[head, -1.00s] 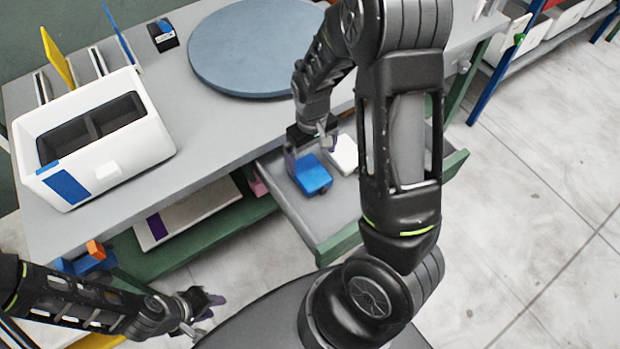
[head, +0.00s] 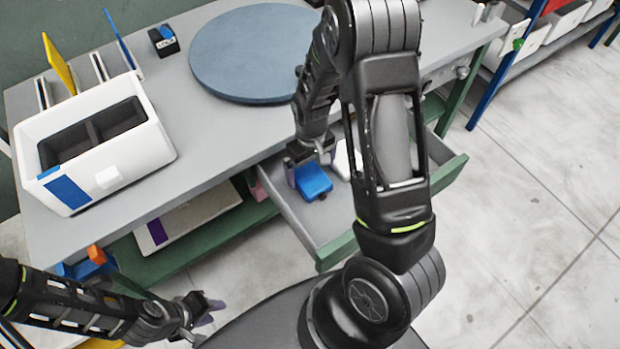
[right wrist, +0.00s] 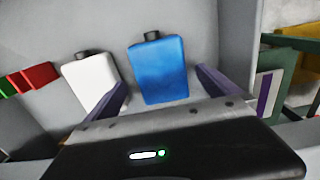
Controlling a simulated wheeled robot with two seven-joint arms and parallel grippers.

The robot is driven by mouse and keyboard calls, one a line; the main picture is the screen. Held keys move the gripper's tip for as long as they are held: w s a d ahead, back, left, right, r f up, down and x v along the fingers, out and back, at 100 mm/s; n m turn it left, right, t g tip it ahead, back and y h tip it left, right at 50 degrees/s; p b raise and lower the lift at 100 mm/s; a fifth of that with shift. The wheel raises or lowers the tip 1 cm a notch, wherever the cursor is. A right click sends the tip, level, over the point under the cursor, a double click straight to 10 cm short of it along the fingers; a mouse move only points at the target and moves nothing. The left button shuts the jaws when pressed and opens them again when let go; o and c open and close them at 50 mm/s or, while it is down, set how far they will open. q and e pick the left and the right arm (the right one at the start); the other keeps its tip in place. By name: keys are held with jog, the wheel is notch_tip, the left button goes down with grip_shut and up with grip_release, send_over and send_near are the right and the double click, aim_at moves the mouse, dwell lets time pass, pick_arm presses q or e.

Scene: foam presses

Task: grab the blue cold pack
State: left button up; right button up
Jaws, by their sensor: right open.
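The blue cold pack (head: 313,181) lies in the open drawer (head: 298,222) under the worktop. It has a dark cap, seen at its far end in the right wrist view (right wrist: 158,72). My right gripper (head: 309,167) is open above the drawer, right at the pack. In the right wrist view its two purple fingers (right wrist: 155,100) stand apart on either side of the blue pack, which shows between them. I cannot tell whether they touch it. My left gripper (head: 207,308) is empty at the lower left, away from the drawer; its fingertips look apart.
A white pack (right wrist: 91,82) lies close beside the blue one. Red and green blocks (right wrist: 28,79) are further left in the drawer. A white box (head: 150,150) and a round blue-grey disc (head: 250,50) occupy the worktop. The drawer walls surround the packs.

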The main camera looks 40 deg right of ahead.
aim_at(310, 176)
notch_tip(310, 176, down, 4)
jog(key=shift+r, duration=0.1)
jog(key=shift+c, duration=0.2)
dwell(0.4)
jog(key=c, duration=1.7)
